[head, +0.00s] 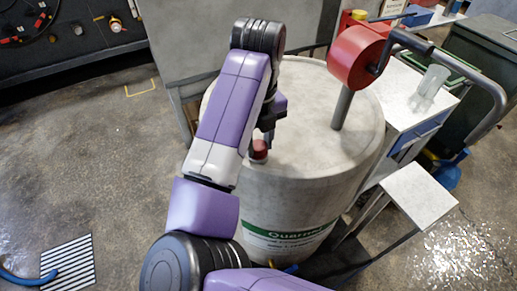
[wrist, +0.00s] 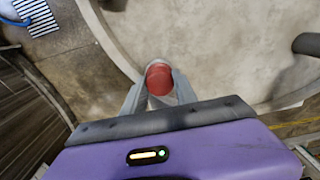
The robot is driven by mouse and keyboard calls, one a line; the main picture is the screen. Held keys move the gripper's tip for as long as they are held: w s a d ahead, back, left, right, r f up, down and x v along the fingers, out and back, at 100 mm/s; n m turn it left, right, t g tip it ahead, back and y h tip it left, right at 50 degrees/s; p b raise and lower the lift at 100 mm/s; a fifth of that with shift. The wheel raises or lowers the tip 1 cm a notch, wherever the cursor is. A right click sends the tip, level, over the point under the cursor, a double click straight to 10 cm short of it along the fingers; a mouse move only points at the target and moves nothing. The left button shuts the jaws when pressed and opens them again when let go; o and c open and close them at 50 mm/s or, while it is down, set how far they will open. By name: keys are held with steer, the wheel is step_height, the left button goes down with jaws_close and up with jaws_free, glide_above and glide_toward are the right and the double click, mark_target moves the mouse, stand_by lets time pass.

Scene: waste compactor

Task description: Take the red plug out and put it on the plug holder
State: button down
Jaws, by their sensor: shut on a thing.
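The red plug (head: 258,149) is at the left part of the top of the pale grey drum (head: 310,115), near the rim. It also shows in the wrist view (wrist: 159,79), between the two fingers. My gripper (wrist: 158,88) is shut on it from above; in the head view my arm partly covers the gripper (head: 264,143). I cannot tell whether the plug is still seated or slightly lifted. I cannot make out for sure which thing is the plug holder.
A red cylinder (head: 355,57) with a crank handle stands on a post at the drum's right. A grey flat plate (head: 420,194) is right of the drum, and a table with a clear cup (head: 428,88) is behind it. Open floor (head: 95,165) lies left.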

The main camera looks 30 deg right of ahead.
steer(key=shift+r+n+p, duration=0.2)
steer(key=shift+n+p, duration=0.4)
steer(key=shift+n, duration=0.1)
steer(key=shift+n+p, duration=0.9)
steer(key=shift+n, duration=0.3)
steer(key=shift+f+n+p, duration=0.2)
steer(key=shift+n+p, duration=0.1)
steer(key=shift+n, duration=0.4)
steer(key=shift+r, duration=0.1)
steer(key=shift+n+p, duration=0.4)
steer(key=shift+p, duration=0.1)
steer(key=n+p, duration=0.2)
steer(key=shift+r+n, duration=0.1)
steer(key=shift+n, duration=0.2)
steer(key=shift+f+n+p, duration=0.2)
steer(key=shift+n+p, duration=0.15)
steer(key=shift+n, duration=0.55)
